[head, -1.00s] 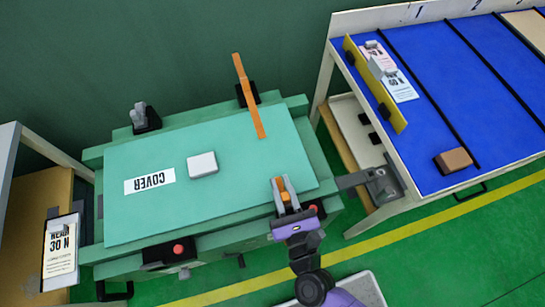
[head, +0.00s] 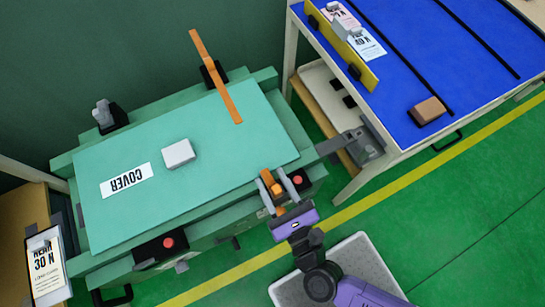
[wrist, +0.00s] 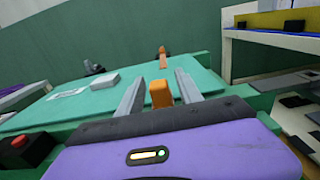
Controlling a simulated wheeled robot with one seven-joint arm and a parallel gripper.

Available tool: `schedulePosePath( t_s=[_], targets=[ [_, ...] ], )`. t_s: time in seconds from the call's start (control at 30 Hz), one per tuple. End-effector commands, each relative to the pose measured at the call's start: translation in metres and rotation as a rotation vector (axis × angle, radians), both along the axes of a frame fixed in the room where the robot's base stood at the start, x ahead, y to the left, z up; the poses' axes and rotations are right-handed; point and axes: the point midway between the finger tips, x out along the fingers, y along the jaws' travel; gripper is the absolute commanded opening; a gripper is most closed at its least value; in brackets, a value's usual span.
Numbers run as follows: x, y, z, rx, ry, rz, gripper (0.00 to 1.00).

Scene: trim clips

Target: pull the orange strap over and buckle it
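The orange strap (head: 216,78) lies across the far edge of the teal cover (head: 200,190); one end rests over the cover, the other sticks out beyond the black mount (head: 212,74). It also shows at the back in the wrist view (wrist: 163,58). A short orange piece (head: 270,183), perhaps the buckle part, stands at the near edge beside a red button (head: 297,180). My gripper (head: 276,192) is at this near piece. In the wrist view the fingers (wrist: 160,88) stand either side of the orange piece, with narrow gaps visible, so it looks open.
A white block (head: 179,153) sits on the cover. A grey clamp (head: 102,113) stands at the far left corner. A blue-topped table (head: 440,60) with a yellow rail is at the right; a grey bracket (head: 362,143) lies between. Green floor is clear at the lower right.

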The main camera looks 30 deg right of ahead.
Motion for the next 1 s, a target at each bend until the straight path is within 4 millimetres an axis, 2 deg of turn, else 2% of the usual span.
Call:
schedulePosePath(
  t_s=[0.23,0.33,0.7,0.83,1.0],
  targets=[
    [0.001,0.0,0.0,0.0,-0.002,-0.001,0.42],
    [-0.005,0.0,-0.001,0.0,-0.001,0.0,0.42],
    [-0.061,0.002,-0.002,0.0,0.001,0.001,0.42],
    [-0.073,0.002,-0.001,0.001,-0.001,-0.001,0.42],
    [-0.078,0.002,0.0,0.001,-0.001,0.0,0.42]
  ],
)
